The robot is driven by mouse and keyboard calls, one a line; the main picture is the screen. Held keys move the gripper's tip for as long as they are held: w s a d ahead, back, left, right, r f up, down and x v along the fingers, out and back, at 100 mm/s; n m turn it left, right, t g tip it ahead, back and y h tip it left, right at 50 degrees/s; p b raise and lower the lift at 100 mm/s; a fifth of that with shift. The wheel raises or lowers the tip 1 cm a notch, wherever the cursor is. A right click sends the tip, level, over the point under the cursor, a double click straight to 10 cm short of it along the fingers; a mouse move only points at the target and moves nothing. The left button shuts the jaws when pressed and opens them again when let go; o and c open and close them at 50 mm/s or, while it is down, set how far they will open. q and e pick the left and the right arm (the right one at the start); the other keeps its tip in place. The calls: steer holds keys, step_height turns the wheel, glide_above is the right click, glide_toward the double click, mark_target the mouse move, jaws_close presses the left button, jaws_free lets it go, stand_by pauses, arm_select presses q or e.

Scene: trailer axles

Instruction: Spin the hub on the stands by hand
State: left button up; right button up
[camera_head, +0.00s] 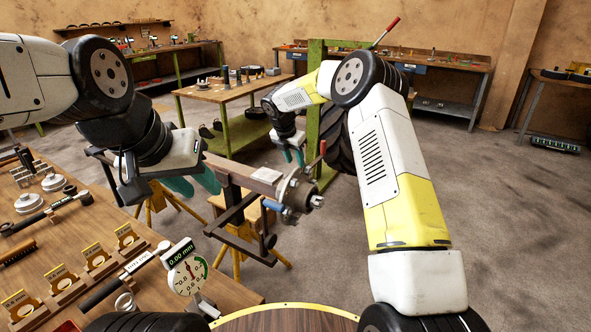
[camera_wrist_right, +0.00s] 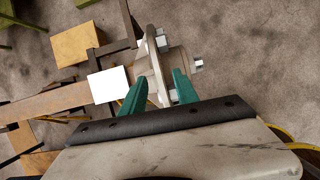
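The hub (camera_head: 297,194), a grey metal flange with studs and a protruding spindle end, sits on the end of the axle beam (camera_head: 243,173). Yellow-legged stands (camera_head: 237,262) are under the beam. My right gripper (camera_head: 293,156) is above and behind the hub, with its teal fingers apart.
A workbench (camera_head: 140,230) at the left holds a dial gauge (camera_head: 187,272), bearing parts and tools. A green-legged table (camera_head: 235,92) and a green frame (camera_head: 316,110) with a tyre stand behind. The floor at the right is clear.

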mark_target(298, 174)
steer(key=shift+x, duration=0.9)
steer(key=shift+a+x, duration=0.1)
steer(key=shift+x, duration=1.7)
steer(key=shift+a+x, duration=0.15)
steer(key=shift+x, duration=1.6)
jaws_close()
